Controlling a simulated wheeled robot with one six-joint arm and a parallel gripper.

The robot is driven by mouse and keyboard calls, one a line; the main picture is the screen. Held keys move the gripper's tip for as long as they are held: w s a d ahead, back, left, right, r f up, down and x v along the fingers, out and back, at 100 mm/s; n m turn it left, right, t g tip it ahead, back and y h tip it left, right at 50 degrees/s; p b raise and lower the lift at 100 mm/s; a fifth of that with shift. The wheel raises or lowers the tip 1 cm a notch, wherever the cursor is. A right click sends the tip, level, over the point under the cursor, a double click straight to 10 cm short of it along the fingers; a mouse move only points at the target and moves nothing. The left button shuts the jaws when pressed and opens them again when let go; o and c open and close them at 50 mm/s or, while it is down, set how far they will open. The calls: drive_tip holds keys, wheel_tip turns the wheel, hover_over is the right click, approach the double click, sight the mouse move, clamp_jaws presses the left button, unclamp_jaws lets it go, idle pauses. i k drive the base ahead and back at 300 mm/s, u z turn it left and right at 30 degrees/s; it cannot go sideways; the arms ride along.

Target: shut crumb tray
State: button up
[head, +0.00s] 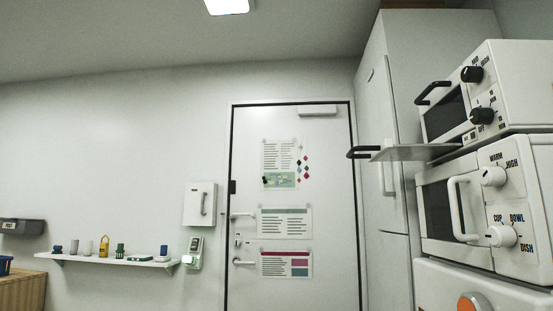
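The crumb tray (415,152) is a flat, light grey plate at the right. It is pulled well out to the left from under the upper white toaster oven (525,85). Its black handle (360,153) is on the tray's left end, overlapping the tall white cabinet in the picture. The inner end of the tray is hidden under the oven. The toaster oven's own door, with a black handle (430,91), looks shut. My gripper does not show in this view.
A white microwave (535,180) with a white handle stands under the toaster oven. A tall white fridge or cabinet (400,80) stands behind them. A white door (290,210) with posters is at the back. A wall shelf (110,262) holds several small items. Open space lies left of the tray.

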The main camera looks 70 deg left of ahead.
sight(386, 150)
drive_tip(key=u, duration=2.5)
drive_tip(key=i, duration=1.05)
drive_tip(key=z, duration=0.1)
